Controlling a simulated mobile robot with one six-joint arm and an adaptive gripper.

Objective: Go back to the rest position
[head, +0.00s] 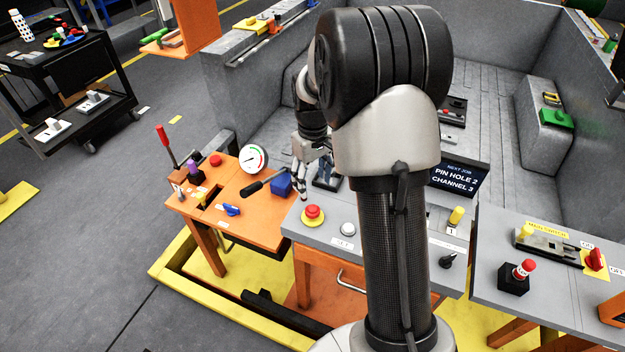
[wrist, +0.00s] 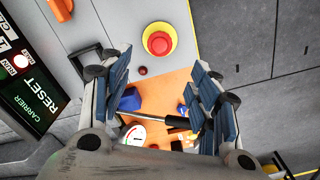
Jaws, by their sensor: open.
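My gripper (head: 306,178) is open, above the place where the orange bench meets the grey panel, near the blue block and the red button. The upper arm hides part of the scene behind it. In the wrist view, the two finger pads of my gripper (wrist: 162,90) stand wide apart with nothing held between them. The red button (head: 313,212) on its yellow collar sits on the grey panel just in front of the gripper. It also shows in the wrist view (wrist: 159,41), beyond the fingertips.
The orange bench (head: 262,233) carries a blue block (head: 282,184), a round gauge (head: 254,159), a black-handled lever (head: 262,186) and a red upright lever (head: 164,137). A sign (head: 458,178) reads "NEXT JOB PIN HOLE 2 CHANNEL 3". Open floor (head: 110,215) lies to the left.

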